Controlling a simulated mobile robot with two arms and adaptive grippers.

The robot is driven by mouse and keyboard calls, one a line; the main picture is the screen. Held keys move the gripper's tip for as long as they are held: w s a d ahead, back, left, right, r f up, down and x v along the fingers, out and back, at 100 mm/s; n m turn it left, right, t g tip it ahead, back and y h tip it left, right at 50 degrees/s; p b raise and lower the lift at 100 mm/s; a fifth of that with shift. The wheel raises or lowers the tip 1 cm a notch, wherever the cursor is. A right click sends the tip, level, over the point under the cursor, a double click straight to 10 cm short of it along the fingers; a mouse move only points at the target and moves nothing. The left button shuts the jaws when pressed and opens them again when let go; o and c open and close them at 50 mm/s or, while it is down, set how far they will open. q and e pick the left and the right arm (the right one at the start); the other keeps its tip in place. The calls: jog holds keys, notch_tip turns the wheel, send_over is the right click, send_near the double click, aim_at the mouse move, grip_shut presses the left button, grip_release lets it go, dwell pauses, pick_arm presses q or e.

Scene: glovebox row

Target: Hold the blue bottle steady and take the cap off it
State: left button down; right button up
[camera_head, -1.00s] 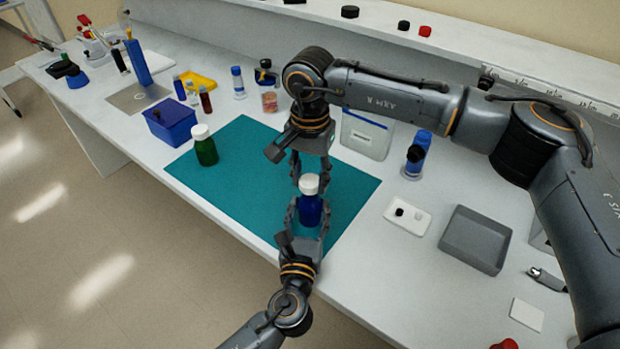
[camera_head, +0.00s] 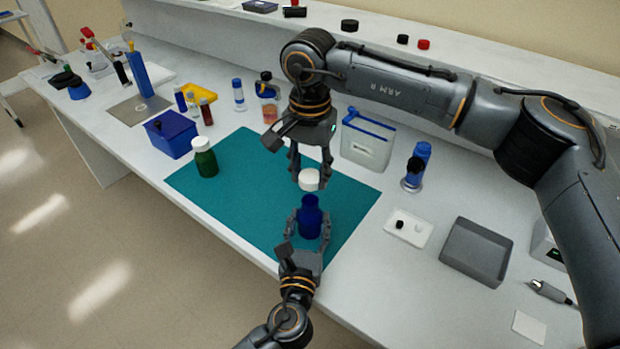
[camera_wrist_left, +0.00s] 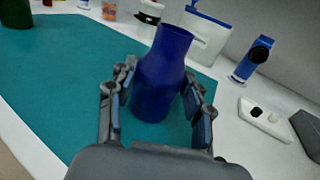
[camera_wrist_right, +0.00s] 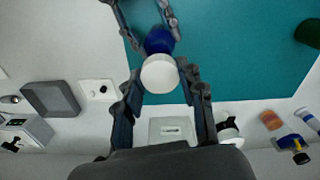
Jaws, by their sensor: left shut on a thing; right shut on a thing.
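The blue bottle (camera_head: 310,219) stands upright on the teal mat (camera_head: 240,190), its neck uncapped. My left gripper (camera_head: 309,232) is shut around its body from the near side; the left wrist view shows a finger on each side of the bottle (camera_wrist_left: 163,78). The white cap (camera_head: 309,180) is above the bottle, apart from its mouth, between the fingertips of my right gripper (camera_head: 309,178), which is shut on it. In the right wrist view the cap (camera_wrist_right: 160,73) covers part of the bottle (camera_wrist_right: 159,40).
A green bottle with white cap (camera_head: 205,158) stands on the mat's left. A blue bin (camera_head: 172,135) is beyond it. To the right are a clear container (camera_head: 366,143), a white tray with small caps (camera_head: 408,228) and a grey tray (camera_head: 475,254).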

pick_arm(q)
jog(key=shift+c, duration=2.4)
grip_release()
